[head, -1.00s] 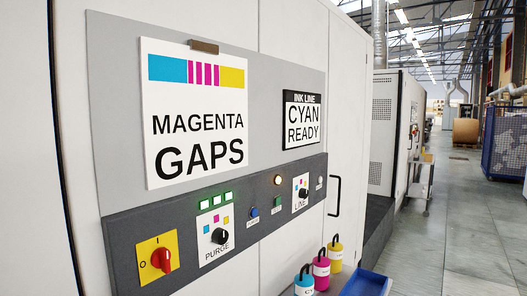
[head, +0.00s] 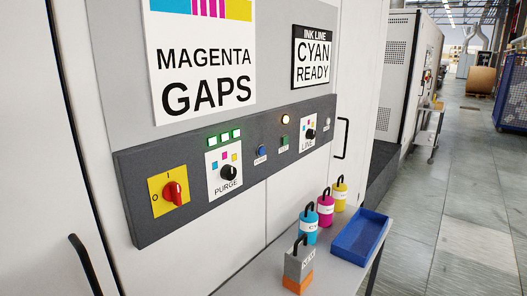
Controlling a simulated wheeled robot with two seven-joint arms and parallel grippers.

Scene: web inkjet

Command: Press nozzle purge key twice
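The dark control panel (head: 190,214) on the white machine cabinet shows in the head view. It carries a red rotary switch (head: 173,193) on a yellow plate and a black PURGE knob (head: 229,173) on a white plate with cyan, magenta and yellow squares. Right of that are a blue button (head: 261,150), a green button (head: 285,141) and a black LINE knob (head: 310,134). Which of these is the nozzle purge key I cannot tell. Signs above read MAGENTA GAPS (head: 205,75) and CYAN READY (head: 313,58). Neither gripper shows.
A grey bench (head: 262,268) below the panel holds cyan (head: 308,226), magenta (head: 325,209) and yellow (head: 339,195) bottles, a grey-orange block (head: 298,264) with a handle, and a blue tray (head: 361,237). Dark door handles (head: 342,138) stick out. The aisle (head: 455,200) at right is clear.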

